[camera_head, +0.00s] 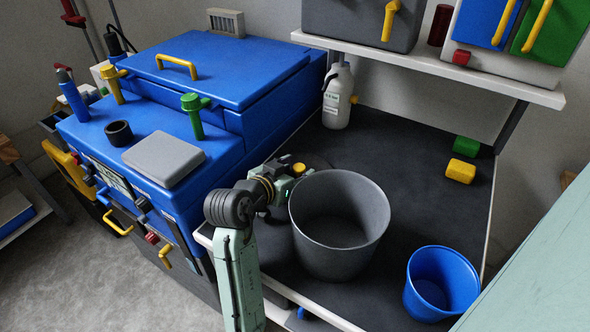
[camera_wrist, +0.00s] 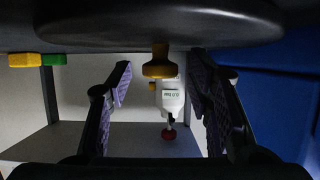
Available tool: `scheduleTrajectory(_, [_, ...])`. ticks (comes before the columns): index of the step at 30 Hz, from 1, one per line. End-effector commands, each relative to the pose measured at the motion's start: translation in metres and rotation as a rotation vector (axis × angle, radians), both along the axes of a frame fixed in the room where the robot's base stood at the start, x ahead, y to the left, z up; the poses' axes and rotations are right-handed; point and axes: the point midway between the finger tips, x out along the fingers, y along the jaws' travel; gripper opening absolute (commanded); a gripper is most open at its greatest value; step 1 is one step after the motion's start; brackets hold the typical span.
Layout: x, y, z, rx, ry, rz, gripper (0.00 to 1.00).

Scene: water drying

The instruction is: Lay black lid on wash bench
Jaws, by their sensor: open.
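The black lid (camera_wrist: 160,22) is a wide dark disc with a yellow knob (camera_wrist: 160,62). The wrist view is upside down, so the knob stands upward from the disc. In the head view the lid (camera_head: 318,161) appears to lie on the dark wash bench (camera_head: 400,150), with its yellow knob (camera_head: 299,168) near my gripper (camera_head: 284,183). My gripper (camera_wrist: 160,78) is open, with one finger on each side of the knob and gaps showing. The grey bucket and my arm hide part of the lid, and any small gap under it cannot be judged.
A large grey bucket (camera_head: 340,250) stands close right of my gripper. The blue machine (camera_head: 190,140) is on the left. A white bottle (camera_head: 338,97) stands behind. A blue bucket (camera_head: 440,283) is at front right. Green (camera_head: 466,146) and yellow (camera_head: 461,171) blocks lie at right.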

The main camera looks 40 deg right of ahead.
Motion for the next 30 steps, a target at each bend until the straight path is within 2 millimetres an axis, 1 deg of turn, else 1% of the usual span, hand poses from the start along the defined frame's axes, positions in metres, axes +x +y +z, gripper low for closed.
scheduleTrajectory(5, [0.0, 0.0, 0.0, 0.0, 0.0, 0.0, 0.47])
scheduleTrajectory(8, [0.0, 0.0, 0.005, 0.0, -0.001, 0.0, 0.47])
scheduleTrajectory(10, [-0.001, 0.006, 0.005, -0.001, -0.001, 0.002, 0.47])
scheduleTrajectory(14, [-0.009, 0.025, 0.013, -0.002, -0.004, 0.004, 0.47])
scheduleTrajectory(21, [-0.027, 0.07, 0.033, -0.002, -0.004, 0.005, 0.47])
scheduleTrajectory(24, [-0.034, 0.084, 0.04, -0.002, -0.003, 0.003, 0.47])
scheduleTrajectory(27, [-0.038, 0.095, 0.046, -0.001, -0.003, 0.002, 0.47])
scheduleTrajectory(30, [-0.041, 0.101, 0.048, 0.0, 0.0, 0.001, 0.47])
